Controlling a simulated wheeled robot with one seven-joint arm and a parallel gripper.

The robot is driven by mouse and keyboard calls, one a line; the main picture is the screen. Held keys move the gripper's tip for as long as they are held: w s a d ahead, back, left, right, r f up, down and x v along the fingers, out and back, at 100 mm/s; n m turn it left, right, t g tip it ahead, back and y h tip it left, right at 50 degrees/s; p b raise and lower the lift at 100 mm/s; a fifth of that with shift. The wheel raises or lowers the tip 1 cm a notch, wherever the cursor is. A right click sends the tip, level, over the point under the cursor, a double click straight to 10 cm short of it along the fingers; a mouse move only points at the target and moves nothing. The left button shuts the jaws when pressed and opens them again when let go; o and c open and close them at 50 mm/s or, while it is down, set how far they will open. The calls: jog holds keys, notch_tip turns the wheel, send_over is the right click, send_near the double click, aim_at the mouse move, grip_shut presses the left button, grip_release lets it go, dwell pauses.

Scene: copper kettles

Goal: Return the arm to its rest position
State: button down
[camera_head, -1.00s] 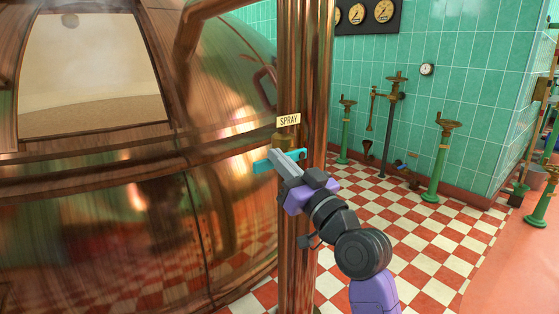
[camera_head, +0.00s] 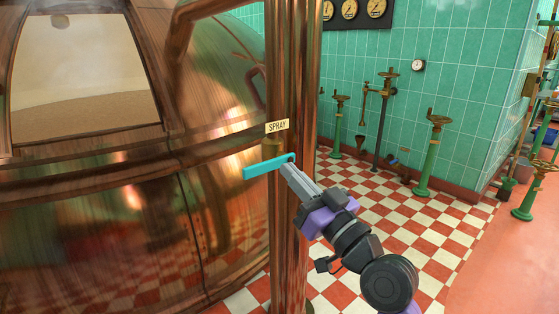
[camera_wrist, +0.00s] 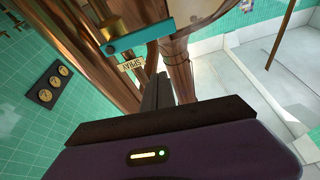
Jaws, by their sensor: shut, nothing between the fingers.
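My gripper (camera_head: 284,168) is in front of the copper pipe, its fingers together and empty. In the head view its tips overlap the right part of the teal lever (camera_head: 262,170); touch cannot be judged there. In the wrist view the closed fingers (camera_wrist: 158,76) point at the pipe, and a visible gap separates them from the teal lever (camera_wrist: 140,35). The lever sits on a brass valve (camera_head: 271,146) below the SPRAY label (camera_head: 277,126). My arm stretches up from the lower right.
The large copper kettle (camera_head: 90,220) fills the left side, with the upright copper pipe (camera_head: 292,80) beside it. Green valve stands (camera_head: 430,150) are farther back on the right. The checkered floor (camera_head: 400,230) between is largely open.

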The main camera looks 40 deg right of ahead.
jog(key=shift+s+f, duration=0.2)
jog(key=shift+s, duration=0.45)
